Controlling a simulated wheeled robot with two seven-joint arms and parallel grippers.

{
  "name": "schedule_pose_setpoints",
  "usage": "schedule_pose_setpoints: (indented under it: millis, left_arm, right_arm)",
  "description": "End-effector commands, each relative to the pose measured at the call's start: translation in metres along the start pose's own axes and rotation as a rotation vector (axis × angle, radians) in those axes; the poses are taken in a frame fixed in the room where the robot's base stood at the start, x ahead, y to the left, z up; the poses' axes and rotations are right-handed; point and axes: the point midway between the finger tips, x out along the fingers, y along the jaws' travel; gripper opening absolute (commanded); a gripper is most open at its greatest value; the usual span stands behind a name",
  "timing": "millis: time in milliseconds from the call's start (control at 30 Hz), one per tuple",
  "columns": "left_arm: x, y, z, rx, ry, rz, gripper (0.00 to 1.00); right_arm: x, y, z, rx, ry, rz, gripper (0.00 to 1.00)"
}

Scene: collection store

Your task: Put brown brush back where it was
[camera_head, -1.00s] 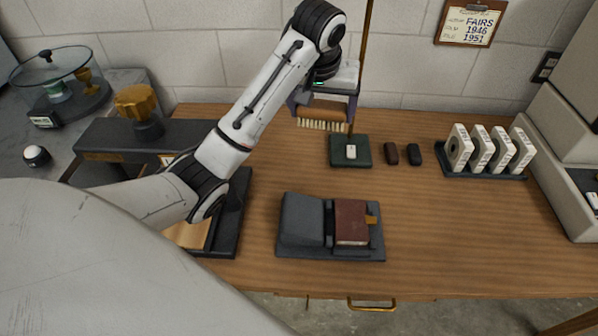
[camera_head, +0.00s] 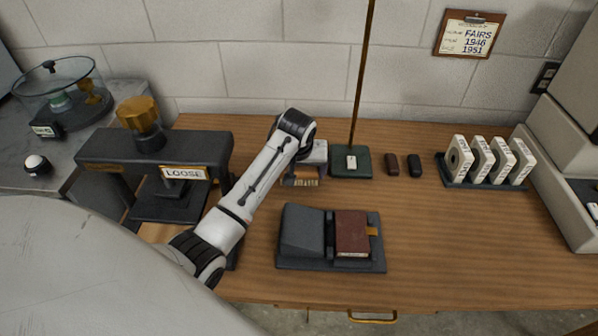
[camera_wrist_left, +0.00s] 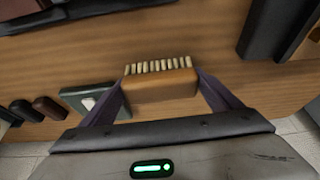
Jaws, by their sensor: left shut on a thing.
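The brown brush (camera_head: 306,182), with an orange-brown wooden block and pale bristles, is held in my left gripper (camera_head: 307,170), low over the table left of the green lamp base. In the left wrist view the brush (camera_wrist_left: 160,86) sits between the two purple fingers of my left gripper (camera_wrist_left: 162,92), its bristles pointing to the top of the picture. Whether the bristles touch the table cannot be told. In the head view the wrist hides part of the brush. My right gripper is not in view.
The green base (camera_head: 351,163) with its upright rod stands just right of the brush. Two small dark objects (camera_head: 403,164) and a rack of white reels (camera_head: 486,163) lie further right. A book cradle (camera_head: 302,250) is in front, and the press (camera_head: 150,150) marked LOOSE stands left.

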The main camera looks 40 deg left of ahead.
Motion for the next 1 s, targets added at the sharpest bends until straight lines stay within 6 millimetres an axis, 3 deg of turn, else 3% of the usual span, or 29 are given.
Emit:
schedule_pose_setpoints:
  millis: [467,500,600,867,1000]
  left_arm:
    - [0.009,0.001,0.004,0.000,0.003,0.001,0.66]
    - [0.010,0.001,0.004,0.000,0.002,0.001,0.86]
    - [0.010,0.001,0.004,0.000,0.002,0.001,1.00]
    - [0.008,0.000,0.003,0.000,0.003,0.001,1.00]
    - [-0.005,0.001,0.001,0.000,0.005,0.003,1.00]
  right_arm:
    - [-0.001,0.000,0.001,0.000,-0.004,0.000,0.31]
    - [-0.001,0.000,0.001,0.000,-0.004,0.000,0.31]
    - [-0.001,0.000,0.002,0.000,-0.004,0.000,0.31]
    - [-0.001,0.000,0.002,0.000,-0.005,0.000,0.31]
    - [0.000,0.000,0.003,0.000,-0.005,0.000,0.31]
